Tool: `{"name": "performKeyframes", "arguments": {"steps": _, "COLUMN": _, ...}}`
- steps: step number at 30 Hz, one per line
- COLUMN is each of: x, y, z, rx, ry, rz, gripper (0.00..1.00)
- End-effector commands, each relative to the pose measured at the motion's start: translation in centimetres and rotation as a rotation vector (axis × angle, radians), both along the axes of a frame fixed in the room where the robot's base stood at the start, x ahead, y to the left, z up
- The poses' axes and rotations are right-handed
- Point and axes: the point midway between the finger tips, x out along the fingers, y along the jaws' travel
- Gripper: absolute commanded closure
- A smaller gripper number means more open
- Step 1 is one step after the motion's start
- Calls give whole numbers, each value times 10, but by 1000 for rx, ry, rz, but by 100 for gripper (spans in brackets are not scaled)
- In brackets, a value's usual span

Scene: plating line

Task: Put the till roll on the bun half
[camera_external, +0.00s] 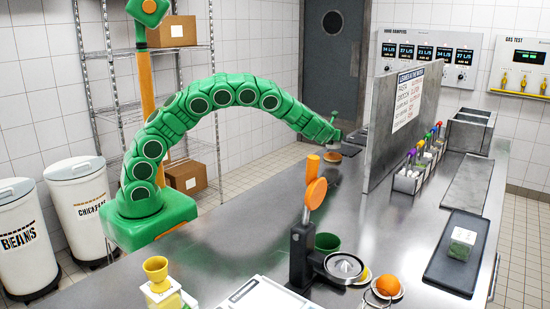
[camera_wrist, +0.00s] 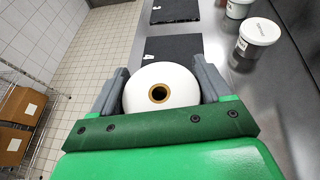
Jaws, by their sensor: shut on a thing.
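In the wrist view the till roll (camera_wrist: 150,78), white with a brown ring around a dark core hole, sits between the two grey fingers of my gripper (camera_wrist: 162,70). The fingers are shut on its sides. In the external view my gripper (camera_external: 338,128) is at the far part of the steel counter, raised above it; the roll is too small to make out clearly there. A small round brown thing (camera_external: 333,157), seemingly the bun half, lies on the counter below and slightly left of my gripper. I cannot see a bun half in the wrist view; the roll and gripper hide part of the counter.
In the wrist view dark mats (camera_wrist: 172,46) with white tags lie ahead and a lidded white tub (camera_wrist: 260,32) stands right. In the external view an upright grey partition (camera_external: 400,120) stands right of my gripper. A citrus press (camera_external: 300,255) is on the near counter.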

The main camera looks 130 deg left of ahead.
Motion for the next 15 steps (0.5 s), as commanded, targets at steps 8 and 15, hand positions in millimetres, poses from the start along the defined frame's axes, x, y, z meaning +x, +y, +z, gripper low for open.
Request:
{"name": "performKeyframes", "arguments": {"steps": 8, "x": 1, "y": 3, "z": -31, "rx": 0, "ry": 2, "rz": -1, "gripper": 57}}
{"name": "performKeyframes", "arguments": {"steps": 15, "x": 1, "y": 3, "z": -33, "rx": 1, "ry": -1, "rz": 0, "gripper": 57}}
